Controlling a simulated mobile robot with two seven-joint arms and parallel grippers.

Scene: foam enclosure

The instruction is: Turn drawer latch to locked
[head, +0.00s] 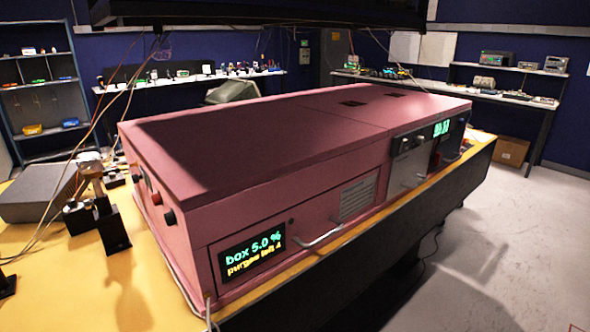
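A long pink box (250,140) stands on a yellow-topped table. Its front has a drawer-like panel (340,225) with a pale bar handle (318,238); the panel looks shut. A small dark round spot (291,222) sits above the handle; I cannot tell whether it is the drawer latch or how it is turned. A lit display (252,255) left of the handle reads "box 5.0 %" with a yellow line below, roughly "purges left 4". Neither of my grippers is in view.
Black mounts (110,225) and a grey case (38,192) stand on the yellow table (75,285). A dark frame (260,14) hangs overhead.

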